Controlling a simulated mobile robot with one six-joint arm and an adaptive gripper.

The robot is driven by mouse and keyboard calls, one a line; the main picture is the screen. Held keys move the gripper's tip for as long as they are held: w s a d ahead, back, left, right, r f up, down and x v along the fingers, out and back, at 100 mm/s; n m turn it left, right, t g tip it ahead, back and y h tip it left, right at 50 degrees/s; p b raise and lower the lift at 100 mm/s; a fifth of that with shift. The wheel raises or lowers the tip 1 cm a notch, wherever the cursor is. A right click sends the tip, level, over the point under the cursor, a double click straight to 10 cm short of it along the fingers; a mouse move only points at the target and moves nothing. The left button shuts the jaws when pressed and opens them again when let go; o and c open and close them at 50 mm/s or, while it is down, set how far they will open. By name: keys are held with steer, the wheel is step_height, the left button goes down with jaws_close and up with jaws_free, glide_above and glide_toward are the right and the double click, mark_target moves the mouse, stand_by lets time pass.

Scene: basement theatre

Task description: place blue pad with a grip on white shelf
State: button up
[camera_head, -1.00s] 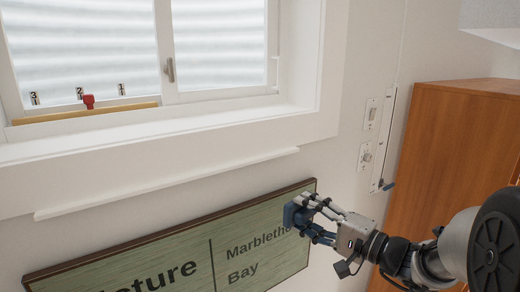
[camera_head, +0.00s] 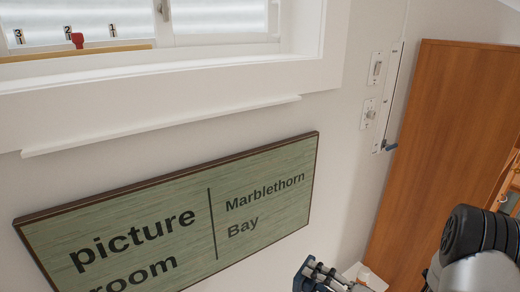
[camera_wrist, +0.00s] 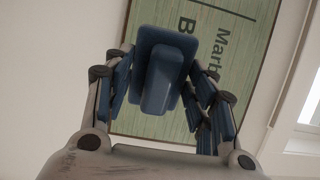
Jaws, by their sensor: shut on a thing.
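The blue pad with a grip (camera_wrist: 168,38) is held in my gripper (camera_wrist: 160,88), its raised grip between the fingers in the wrist view. In the head view, my gripper (camera_head: 322,278) and the dark blue pad (camera_head: 302,276) show at the bottom edge, partly cut off, below the right end of the green sign. A narrow white shelf (camera_head: 165,126) runs along the wall under the window, above the sign. It looks empty. My gripper is well below it and to its right.
The green sign (camera_head: 262,212) hangs below the shelf. A window ledge (camera_head: 180,85) is above, with a red piece (camera_head: 77,40) on a wooden strip (camera_head: 110,50). Wall switches (camera_head: 368,112) and a brown wooden cabinet (camera_head: 430,140) stand at the right.

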step_height(320, 180, down, 16)
steer(key=b, duration=1.4)
steer(key=shift+b, duration=0.35)
steer(key=shift+f, duration=0.15)
